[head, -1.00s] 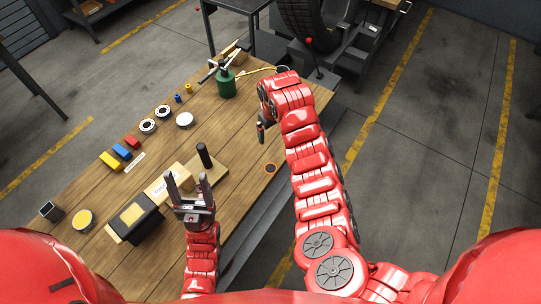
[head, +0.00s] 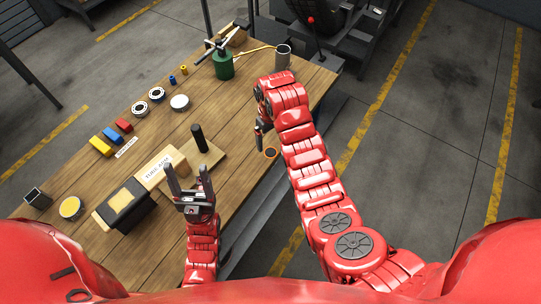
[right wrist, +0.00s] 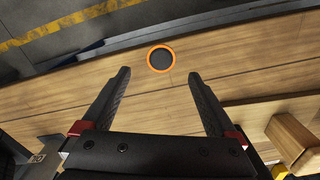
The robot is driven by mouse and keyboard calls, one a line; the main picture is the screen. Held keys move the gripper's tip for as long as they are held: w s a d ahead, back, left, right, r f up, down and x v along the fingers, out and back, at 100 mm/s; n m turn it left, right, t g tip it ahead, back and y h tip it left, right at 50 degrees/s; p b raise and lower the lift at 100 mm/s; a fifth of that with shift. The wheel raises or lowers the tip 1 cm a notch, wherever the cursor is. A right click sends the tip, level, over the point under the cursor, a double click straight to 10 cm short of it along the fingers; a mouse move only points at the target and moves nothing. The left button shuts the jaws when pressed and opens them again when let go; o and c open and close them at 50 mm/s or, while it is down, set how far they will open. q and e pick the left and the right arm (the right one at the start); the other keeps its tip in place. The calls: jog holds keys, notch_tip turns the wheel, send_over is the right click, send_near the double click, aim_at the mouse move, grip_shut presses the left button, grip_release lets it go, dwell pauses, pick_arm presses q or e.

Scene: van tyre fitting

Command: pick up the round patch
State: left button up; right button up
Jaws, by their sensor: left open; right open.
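The round patch is a black disc with an orange rim (head: 270,152). It lies flat on the wooden table near its right edge. In the right wrist view the patch (right wrist: 160,59) lies beyond the fingertips, roughly centred between them. My right gripper (head: 261,140) is just above and beside the patch in the head view. In the right wrist view its two dark fingers (right wrist: 160,75) are spread with nothing between them. My left gripper (head: 187,180) is open and empty, fingers pointing up the picture over the table, by the cardboard box.
A wooden board with a black upright handle (head: 198,138) stands left of the patch. The table around the patch is clear.

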aim_at(270, 152)
jog(key=shift+p, duration=0.3)
notch_tip(270, 152, down, 4)
jog(key=p, duration=0.2)
jog(key=shift+f+p, duration=0.25)
jog(key=shift+p, duration=0.15)
jog(key=shift+a+f, duration=0.1)
jog(key=shift+f, duration=0.2)
jog(key=shift+f, duration=0.1)
jog(key=c, duration=1.4)
